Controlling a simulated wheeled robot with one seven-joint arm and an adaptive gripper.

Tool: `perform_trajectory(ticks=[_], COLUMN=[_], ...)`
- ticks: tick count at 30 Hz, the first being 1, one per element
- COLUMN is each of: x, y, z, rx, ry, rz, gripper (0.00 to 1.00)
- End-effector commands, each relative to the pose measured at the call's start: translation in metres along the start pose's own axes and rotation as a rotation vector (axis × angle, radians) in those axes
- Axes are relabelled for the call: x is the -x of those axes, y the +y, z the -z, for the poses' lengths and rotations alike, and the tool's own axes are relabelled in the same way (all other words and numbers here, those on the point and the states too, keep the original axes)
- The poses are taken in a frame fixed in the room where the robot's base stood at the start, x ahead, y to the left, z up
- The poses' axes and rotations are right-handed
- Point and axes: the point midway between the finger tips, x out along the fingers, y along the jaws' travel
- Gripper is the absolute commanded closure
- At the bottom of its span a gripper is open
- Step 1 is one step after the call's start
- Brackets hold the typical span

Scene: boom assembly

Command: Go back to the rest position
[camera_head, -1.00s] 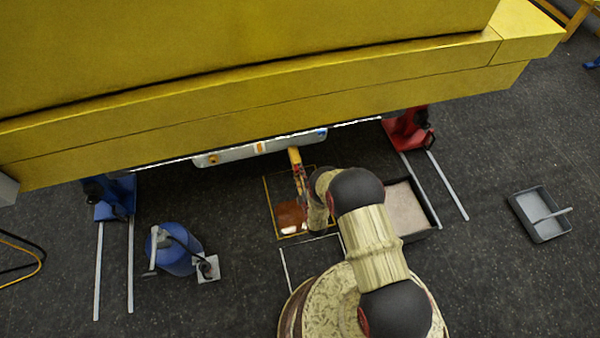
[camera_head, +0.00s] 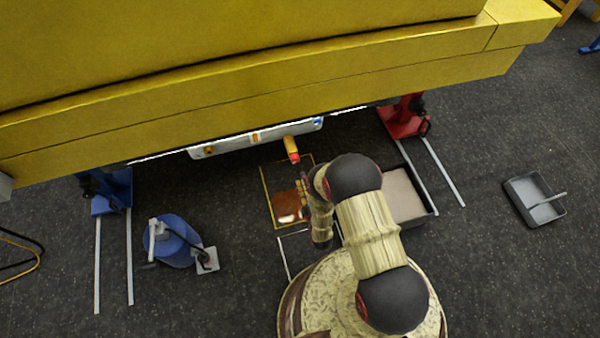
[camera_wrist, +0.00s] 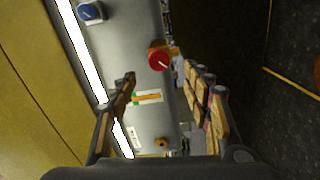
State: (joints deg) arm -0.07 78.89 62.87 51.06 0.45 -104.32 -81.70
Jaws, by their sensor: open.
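My gripper is open in the wrist view (camera_wrist: 165,95), its two padded fingers spread apart with nothing held between them. Beyond the fingers lies a grey control panel (camera_wrist: 140,60) with a red round knob (camera_wrist: 159,57), a blue knob (camera_wrist: 90,12) and a small yellow knob (camera_wrist: 161,143). In the head view my arm reaches up from my base toward the panel (camera_head: 235,143) under the yellow boom (camera_head: 250,100). My gripper is mostly hidden behind my arm there. A yellow part with a red end (camera_head: 291,149) sticks out from the panel.
A yellow-outlined floor square (camera_head: 268,200) with a brown patch lies below the panel. A blue drum (camera_head: 172,240) is at left, a grey bin (camera_head: 405,195) beside my arm, and a tray (camera_head: 535,198) at right. Blue (camera_head: 110,190) and red (camera_head: 403,117) jacks stand under the boom.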

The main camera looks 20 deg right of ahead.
Motion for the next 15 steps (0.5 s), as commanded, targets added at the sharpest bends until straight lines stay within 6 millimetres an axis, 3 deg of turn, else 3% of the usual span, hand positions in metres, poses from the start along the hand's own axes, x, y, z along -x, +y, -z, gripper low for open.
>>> perform_trajectory(ticks=[6,15], x=[0.0135,0.014], y=[0.0001,0.0001], z=[0.0001,0.0001], rx=[0.0,0.0], ry=[0.0,0.0], rz=[0.0,0.0], gripper=[0.51,0.51])
